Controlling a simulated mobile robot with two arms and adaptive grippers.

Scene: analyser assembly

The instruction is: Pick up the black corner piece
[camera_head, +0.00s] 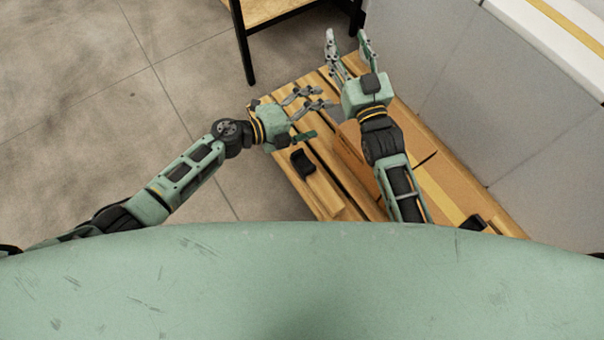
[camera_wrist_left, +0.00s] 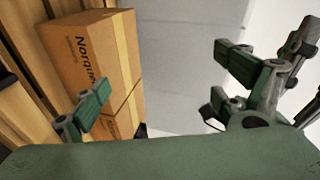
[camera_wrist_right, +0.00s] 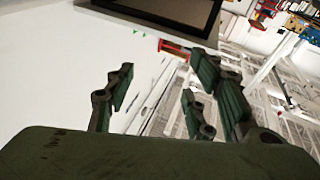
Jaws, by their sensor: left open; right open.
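A black, curved piece (camera_head: 302,163), which looks like the corner piece, lies on the wooden slatted pallet near its left edge in the head view. My left gripper (camera_head: 318,112) is open and empty, above the pallet and just beyond the black piece, apart from it. Its spread fingers (camera_wrist_left: 165,85) also show in the left wrist view, with nothing between them. My right gripper (camera_head: 347,48) is open and empty over the far end of the pallet. Its fingers (camera_wrist_right: 158,82) are apart in the right wrist view. A second black object (camera_head: 473,223) sits at the pallet's near right, partly hidden by my body.
A taped cardboard box (camera_head: 440,180) stands on the pallet (camera_head: 325,190), under my right arm; its printed side shows in the left wrist view (camera_wrist_left: 90,60). A grey panelled wall (camera_head: 470,110) borders the right. A black-legged table (camera_head: 243,45) stands beyond. Floor at left is clear.

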